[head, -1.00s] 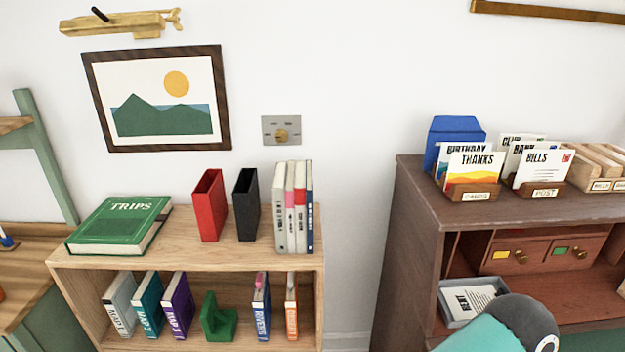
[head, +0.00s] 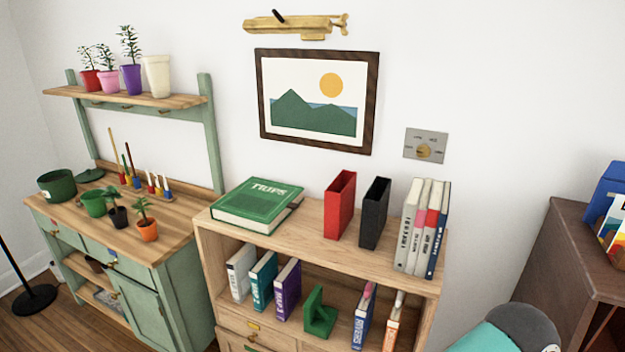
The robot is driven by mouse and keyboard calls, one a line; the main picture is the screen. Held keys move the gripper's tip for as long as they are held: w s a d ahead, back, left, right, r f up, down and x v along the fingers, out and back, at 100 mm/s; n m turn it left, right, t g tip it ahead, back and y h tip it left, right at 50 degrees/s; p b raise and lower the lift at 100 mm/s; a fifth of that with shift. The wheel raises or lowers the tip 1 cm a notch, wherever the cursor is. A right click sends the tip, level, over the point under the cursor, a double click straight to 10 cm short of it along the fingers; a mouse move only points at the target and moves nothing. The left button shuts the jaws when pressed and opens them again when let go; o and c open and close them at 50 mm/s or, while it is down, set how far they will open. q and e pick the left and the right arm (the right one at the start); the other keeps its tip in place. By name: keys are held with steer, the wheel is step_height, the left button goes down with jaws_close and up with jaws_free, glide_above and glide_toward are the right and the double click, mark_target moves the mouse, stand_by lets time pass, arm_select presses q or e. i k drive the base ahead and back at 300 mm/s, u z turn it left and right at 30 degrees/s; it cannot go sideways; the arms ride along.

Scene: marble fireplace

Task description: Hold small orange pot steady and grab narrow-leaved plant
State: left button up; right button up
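A small orange pot (head: 148,231) stands near the front right of the green potting bench's wooden top (head: 185,208). A small green plant (head: 141,211) grows in it; its leaf shape is too small to judge surely. A black pot (head: 118,218) with a plant and a green pot (head: 93,204) stand just left of it. On the upper shelf, plants grow in red, pink and purple pots (head: 131,78). Neither gripper is in view.
A wooden bookcase (head: 320,262) with a green book (head: 258,204) and binders stands right of the bench. A green tub (head: 57,186) and a rack of tools (head: 145,184) are on the bench. A dark desk (head: 570,265) is at the right.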

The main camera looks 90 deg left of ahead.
mark_target(143, 209)
steer(key=u, duration=0.15)
steer(key=i, duration=0.3)
steer(key=u, duration=2.85)
steer(key=i, duration=0.2)
steer(key=u, duration=0.8)
steer(key=k, duration=0.55)
steer(key=u, duration=0.55)
steer(key=i, duration=1.4)
steer(key=z, duration=0.4)
